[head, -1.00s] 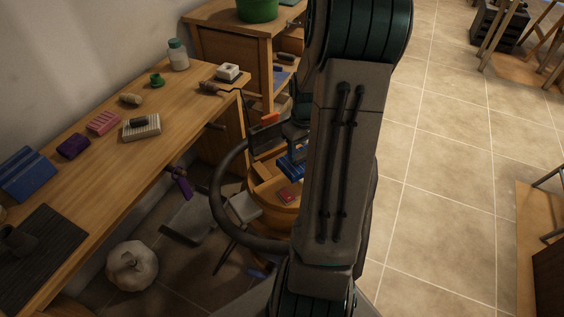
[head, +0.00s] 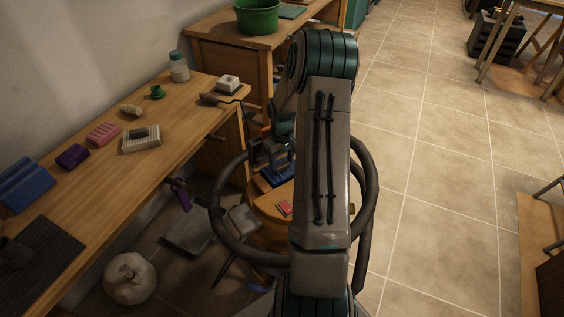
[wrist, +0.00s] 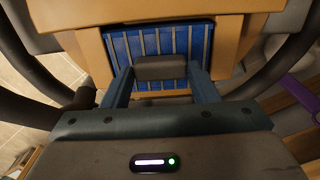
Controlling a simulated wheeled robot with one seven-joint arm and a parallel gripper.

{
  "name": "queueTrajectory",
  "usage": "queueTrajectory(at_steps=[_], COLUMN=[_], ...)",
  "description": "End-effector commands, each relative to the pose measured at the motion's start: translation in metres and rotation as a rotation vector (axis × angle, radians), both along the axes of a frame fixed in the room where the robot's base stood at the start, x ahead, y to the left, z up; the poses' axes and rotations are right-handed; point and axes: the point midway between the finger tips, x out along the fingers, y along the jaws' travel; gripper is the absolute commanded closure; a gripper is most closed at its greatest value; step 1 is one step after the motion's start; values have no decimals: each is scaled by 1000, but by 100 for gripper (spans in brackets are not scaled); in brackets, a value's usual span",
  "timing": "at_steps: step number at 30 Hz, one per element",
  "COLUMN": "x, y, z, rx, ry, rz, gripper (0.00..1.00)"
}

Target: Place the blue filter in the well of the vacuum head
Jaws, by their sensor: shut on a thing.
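The blue filter (wrist: 150,42) is a ribbed blue block with a dark grey grip (wrist: 161,67) on it. In the wrist view my gripper (wrist: 162,80) is shut on this grip, one finger at each side. In the head view the blue filter (head: 279,176) shows below my gripper, over the round wooden top. A tan wooden surface borders the filter in the wrist view; I cannot tell whether the filter touches it. I cannot make out the vacuum head or its well for certain. A grey flat piece (head: 188,233) lies on the floor below the bench.
The bench (head: 110,190) at left holds a white ribbed block (head: 141,143), a pink block and others. A purple piece (head: 181,195) hangs at its edge.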

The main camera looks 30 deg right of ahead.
Motion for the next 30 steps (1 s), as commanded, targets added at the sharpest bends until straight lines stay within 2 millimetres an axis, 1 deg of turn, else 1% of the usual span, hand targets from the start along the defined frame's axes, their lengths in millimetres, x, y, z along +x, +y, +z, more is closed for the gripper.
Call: queueTrajectory(at_steps=[1, 2, 9, 13, 14, 15, 16, 25, 28, 30], x=[0, 0, 0, 0, 0, 0, 0, 0, 0, 1], y=[0, 0, 0, 0, 0, 0, 0, 0, 0, -1], z=[-7, -9, -9, -14, -12, -12, -12, -9, -1, 10], rx=[1, 1, 0, 0, 0, 0, 0, 0, -2, -3], ry=[2, 1, 0, 0, 0, 0, 0, 0, -2, -4], rz=[0, 0, 0, 0, 0, 0, 0, 0, 0, 0], gripper=[80, 80, 80, 80, 38, 27, 25, 25, 25, 25])
